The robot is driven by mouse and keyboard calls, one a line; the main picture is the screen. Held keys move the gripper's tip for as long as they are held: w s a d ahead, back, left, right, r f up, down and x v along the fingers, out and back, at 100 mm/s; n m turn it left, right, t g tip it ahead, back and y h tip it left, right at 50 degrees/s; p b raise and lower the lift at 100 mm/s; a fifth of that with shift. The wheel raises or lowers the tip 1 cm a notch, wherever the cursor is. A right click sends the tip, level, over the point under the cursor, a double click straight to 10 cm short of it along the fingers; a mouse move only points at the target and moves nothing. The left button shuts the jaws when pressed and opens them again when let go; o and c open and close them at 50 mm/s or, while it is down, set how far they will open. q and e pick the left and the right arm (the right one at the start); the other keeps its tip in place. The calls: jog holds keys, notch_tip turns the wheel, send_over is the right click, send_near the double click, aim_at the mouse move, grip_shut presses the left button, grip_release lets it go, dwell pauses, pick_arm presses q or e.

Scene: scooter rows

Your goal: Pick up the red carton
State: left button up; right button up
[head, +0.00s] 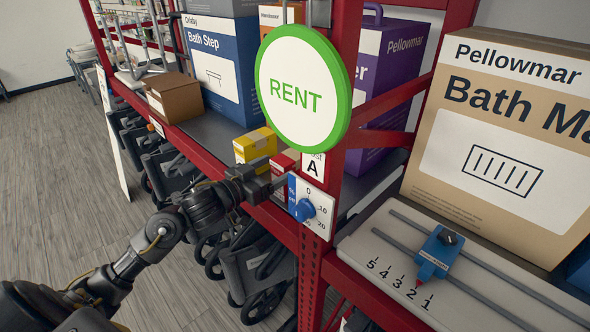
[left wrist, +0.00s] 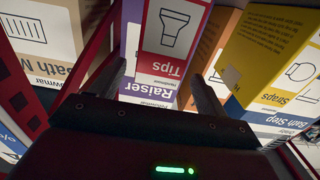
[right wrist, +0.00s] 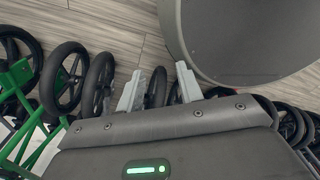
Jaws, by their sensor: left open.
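The red carton (head: 287,158) stands on the rack shelf behind the red post, partly hidden by my left gripper (head: 267,175) and the post. In the left wrist view the red carton (left wrist: 175,42), marked "Tips", rises in front of my open left gripper (left wrist: 157,72). One finger shows on each side of its lower end, with nothing clamped. I cannot tell how far the fingers reach along its sides. My right gripper (right wrist: 158,70) is open and empty in the right wrist view, above the floor and wheels. It does not show in the head view.
A yellow carton (head: 255,146) stands close beside the red one. A dial plate (head: 310,207) and a round RENT sign (head: 303,86) are on the post at right. Bath Step (head: 221,68) and a brown box (head: 173,97) stand left. Wheeled scooters (head: 255,262) fill the space below.

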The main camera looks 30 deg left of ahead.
aim_at(288, 161)
pick_arm(q)
jog(key=shift+w, duration=0.15)
jog(key=shift+r, duration=0.2)
jog(key=p+x, duration=0.2)
jog(key=x, duration=0.2)
jog(key=shift+d, duration=0.1)
jog(key=shift+w+d, duration=0.2)
jog(key=shift+w, duration=0.25)
jog(key=shift+s, duration=0.1)
jog(key=shift+c, duration=0.5)
jog(key=shift+f, duration=0.1)
jog(key=c, duration=0.7)
jog(key=shift+c, duration=1.8)
pick_arm(e)
jog(key=shift+w+r, duration=0.25)
jog(key=shift+r, duration=0.4)
jog(key=shift+w+r, duration=0.2)
jog(key=shift+r, duration=0.4)
